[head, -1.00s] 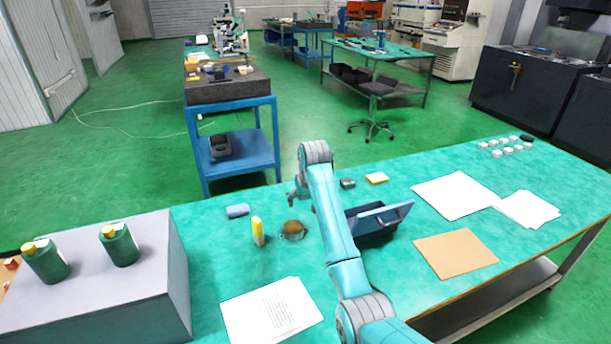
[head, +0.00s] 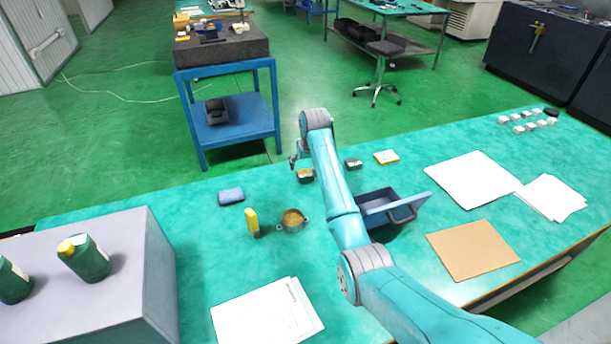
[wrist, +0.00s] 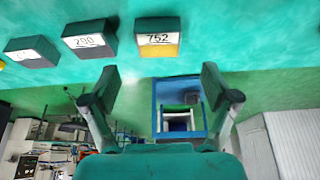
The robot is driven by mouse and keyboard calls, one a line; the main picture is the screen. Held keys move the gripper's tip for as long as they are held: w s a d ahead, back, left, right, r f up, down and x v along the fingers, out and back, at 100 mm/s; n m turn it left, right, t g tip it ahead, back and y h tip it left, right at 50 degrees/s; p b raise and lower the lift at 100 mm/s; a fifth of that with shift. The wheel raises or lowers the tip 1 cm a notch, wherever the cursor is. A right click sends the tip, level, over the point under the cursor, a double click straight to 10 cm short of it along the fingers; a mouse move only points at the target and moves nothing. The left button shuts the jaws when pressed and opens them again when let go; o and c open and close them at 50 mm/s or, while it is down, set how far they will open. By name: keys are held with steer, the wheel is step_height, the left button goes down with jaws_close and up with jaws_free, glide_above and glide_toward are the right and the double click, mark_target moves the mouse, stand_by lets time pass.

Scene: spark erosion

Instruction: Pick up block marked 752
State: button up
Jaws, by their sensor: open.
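The block marked 752 (wrist: 158,38) has a yellow front and a white label, and shows upside down in the wrist view. In the head view it appears to be the tan and dark block (head: 306,175) near the table's far edge. My gripper (wrist: 160,85) is open and empty, its two fingers spread wide. The block lies beyond the fingertips, centred between them in the picture and apart from them. In the head view my gripper (head: 294,160) is small and close to that block; its exact height above the table is hard to tell.
A block that seems marked 290 (wrist: 90,40) and another labelled block (wrist: 31,50) stand beside it.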

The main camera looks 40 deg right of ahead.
mark_target(305, 173)
steer(key=shift+s+x, duration=0.2)
steer(key=shift+x, duration=1.15)
steer(key=shift+s+x, duration=0.2)
steer(key=shift+x, duration=1.15)
steer(key=shift+f, duration=0.15)
jaws_close()
